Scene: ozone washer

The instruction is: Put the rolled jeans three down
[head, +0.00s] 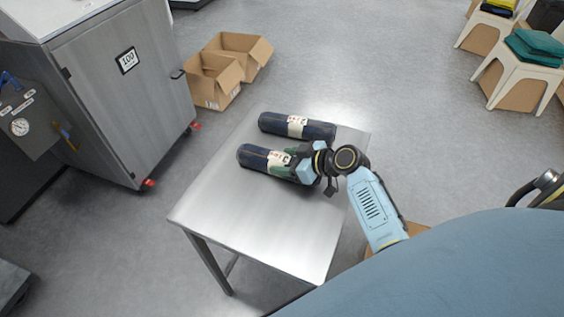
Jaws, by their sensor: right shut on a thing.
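Two dark blue rolled jeans with pale labels lie on a metal table (265,225). The far roll (320,130) lies near the table's back edge. The near roll (255,157) lies parallel, just in front of it. My right gripper (292,164) is at the right part of the near roll and is shut on it. The gripper hides part of that roll, and I cannot tell whether the roll touches the tabletop. No tag tells me which roll is number three. My left gripper is not in view.
The front of the table is clear. A grey metal cabinet (130,95) on wheels stands at the left. Open cardboard boxes (212,82) sit on the floor behind the table. White stools (515,75) with folded green cloth (535,45) stand at the upper right.

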